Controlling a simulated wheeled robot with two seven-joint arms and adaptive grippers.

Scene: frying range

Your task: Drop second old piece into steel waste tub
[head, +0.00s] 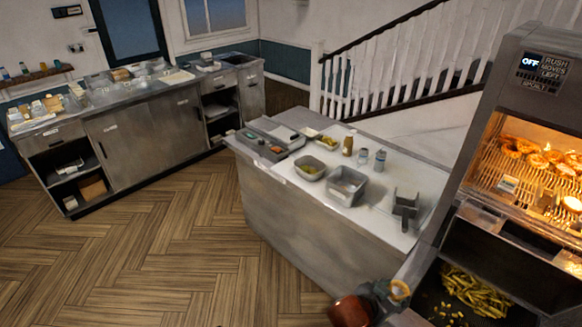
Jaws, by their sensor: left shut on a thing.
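My left gripper (392,290) is low in the head view, at the right end of the counter, with a reddish-brown arm link behind it. It is shut on a small golden ring-shaped piece (401,287), partly hidden by the fingers. A square steel tub (347,186) stands on the white counter top, up and left of the gripper and well apart from it. I cannot tell by a label which one is for waste. My right gripper is not in view.
Golden rings (520,146) lie on a lit rack (480,170) at right, with fries (475,292) in the dark bin below. A grey holder (405,208), shakers (380,160) and a scale-like device (265,138) stand on the counter (375,222). The wooden floor at left is clear.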

